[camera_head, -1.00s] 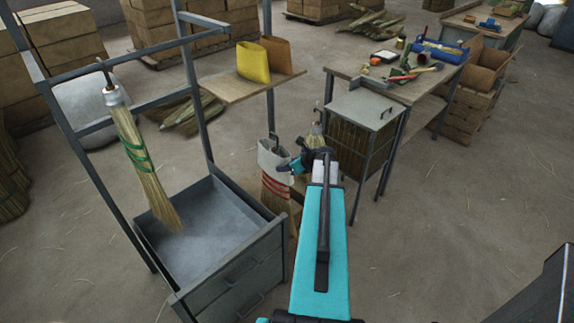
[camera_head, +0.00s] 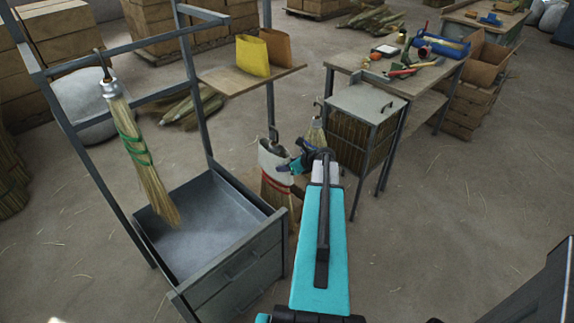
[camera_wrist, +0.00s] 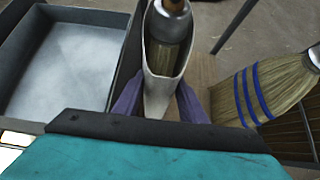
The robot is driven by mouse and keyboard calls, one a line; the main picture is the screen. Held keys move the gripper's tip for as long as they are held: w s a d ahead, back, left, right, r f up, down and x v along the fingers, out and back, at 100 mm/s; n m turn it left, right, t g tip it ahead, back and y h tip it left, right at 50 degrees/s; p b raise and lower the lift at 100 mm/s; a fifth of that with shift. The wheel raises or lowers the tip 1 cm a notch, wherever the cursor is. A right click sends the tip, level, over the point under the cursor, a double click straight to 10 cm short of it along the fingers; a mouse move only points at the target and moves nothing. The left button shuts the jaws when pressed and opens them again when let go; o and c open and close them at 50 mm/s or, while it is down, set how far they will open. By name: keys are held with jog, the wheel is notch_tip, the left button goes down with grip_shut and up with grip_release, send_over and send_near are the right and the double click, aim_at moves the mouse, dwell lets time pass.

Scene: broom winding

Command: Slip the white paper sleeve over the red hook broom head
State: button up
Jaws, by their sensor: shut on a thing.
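The white paper sleeve (camera_head: 279,160) is around the upper part of the red hook broom head (camera_head: 275,192), which hangs upright beside the grey drawer unit. Straw and a red band show below the sleeve, and the hook sticks out above. In the wrist view the broom's grey neck (camera_wrist: 170,40) stands inside the sleeve's open mouth. My gripper (camera_head: 296,165) is shut on the sleeve's near edge. Its purple fingers (camera_wrist: 158,100) pinch the sleeve (camera_wrist: 157,85) from both sides. The broom's lower part is hidden in the wrist view.
A blue-banded broom (camera_wrist: 265,92) hangs close right of my gripper. A green-banded broom (camera_head: 140,155) hangs over the open grey drawer (camera_head: 205,225) at left. A wooden shelf (camera_head: 250,82) holds yellow and brown sleeves. A cluttered workbench (camera_head: 400,90) stands behind right.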

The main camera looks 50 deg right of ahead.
aim_at(287, 191)
jog(key=shift+f+b, duration=0.65)
jog(key=shift+f, duration=1)
jog(key=shift+f, duration=0.1)
jog(key=shift+f+b, duration=2.4)
jog(key=shift+f, duration=2.8)
jog(key=shift+f+b, duration=0.3)
jog(key=shift+f, duration=0.6)
jog(key=o, duration=1.1)
jog(key=shift+r, duration=0.1)
